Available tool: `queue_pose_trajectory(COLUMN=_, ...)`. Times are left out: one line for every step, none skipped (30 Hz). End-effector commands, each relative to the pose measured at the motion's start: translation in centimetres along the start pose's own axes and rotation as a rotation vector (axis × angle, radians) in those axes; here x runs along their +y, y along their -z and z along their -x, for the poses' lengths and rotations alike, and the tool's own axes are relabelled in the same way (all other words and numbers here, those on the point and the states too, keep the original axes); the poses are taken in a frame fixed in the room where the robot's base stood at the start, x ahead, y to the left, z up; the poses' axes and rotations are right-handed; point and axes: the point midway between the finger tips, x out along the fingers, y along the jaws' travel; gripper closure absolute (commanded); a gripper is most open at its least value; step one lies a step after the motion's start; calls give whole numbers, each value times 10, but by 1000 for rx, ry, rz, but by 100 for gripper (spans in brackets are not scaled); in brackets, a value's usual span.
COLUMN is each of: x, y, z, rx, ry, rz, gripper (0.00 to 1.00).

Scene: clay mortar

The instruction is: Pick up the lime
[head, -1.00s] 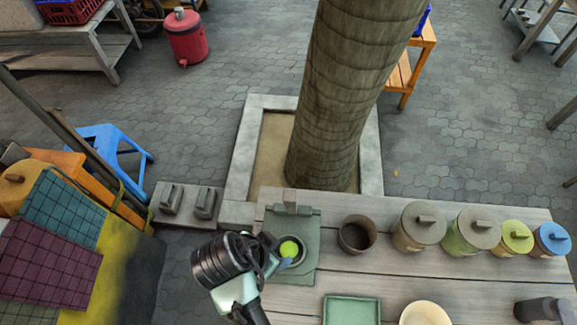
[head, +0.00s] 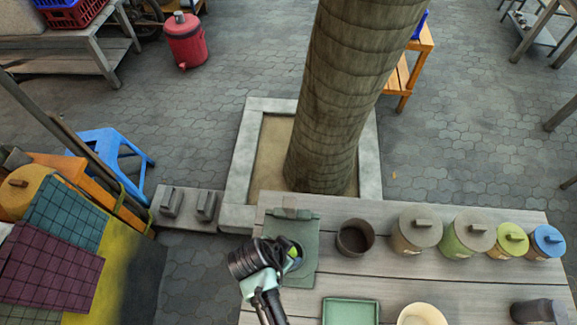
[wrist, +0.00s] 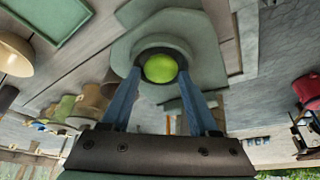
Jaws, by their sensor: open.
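The lime (head: 293,252) is a bright green ball on the wooden table. In the wrist view the lime (wrist: 160,68) sits in the dark hollow of a round grey-green holder (wrist: 122,52). My gripper (head: 286,257) reaches over the holder from the left and partly hides the lime in the head view. In the wrist view the two blue fingers of my gripper (wrist: 160,76) are open, one on each side of the lime. I cannot tell whether they touch it.
The holder rests on a green mat (head: 303,227). A dark brown pot (head: 355,237) and several lidded jars (head: 416,230) stand to the right. A green tray (head: 350,312) and a cream bowl (head: 423,315) are nearer. A tree trunk (head: 345,100) rises behind the table.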

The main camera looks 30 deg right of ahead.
Motion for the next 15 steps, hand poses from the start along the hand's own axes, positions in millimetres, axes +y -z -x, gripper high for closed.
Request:
queue_pose_trajectory(x=0, y=0, z=0, rx=0, ry=0, rz=0, gripper=39)
queue_pose_trajectory(x=0, y=0, z=0, rx=0, ry=0, rz=0, gripper=39)
queue_pose_trajectory(x=0, y=0, z=0, rx=0, ry=0, rz=0, gripper=39)
queue_pose_trajectory(x=0, y=0, z=0, rx=0, ry=0, rz=0, gripper=44)
queue_pose_trajectory(x=0, y=0, z=0, rx=0, ry=0, rz=0, gripper=50)
queue_pose_trajectory(x=0, y=0, z=0, rx=0, ry=0, rz=0, gripper=57)
queue_pose_trajectory(x=0, y=0, z=0, rx=0, ry=0, rz=0, gripper=62)
queue_pose_trajectory(x=0, y=0, z=0, rx=0, ry=0, rz=0, gripper=68)
queue_pose_trajectory(x=0, y=0, z=0, rx=0, ry=0, rz=0, gripper=75)
queue_pose_trajectory(x=0, y=0, z=0, rx=0, ry=0, rz=0, gripper=80)
queue_pose_trajectory(x=0, y=0, z=0, rx=0, ry=0, rz=0, gripper=86)
queue_pose_trajectory(x=0, y=0, z=0, rx=0, ry=0, rz=0, gripper=93)
queue_pose_trajectory(x=0, y=0, z=0, rx=0, ry=0, rz=1, gripper=98)
queue_pose_trajectory(x=0, y=0, z=0, rx=0, ry=1, rz=0, gripper=100)
queue_pose_trajectory(x=0, y=0, z=0, rx=0, ry=1, rz=1, gripper=100)
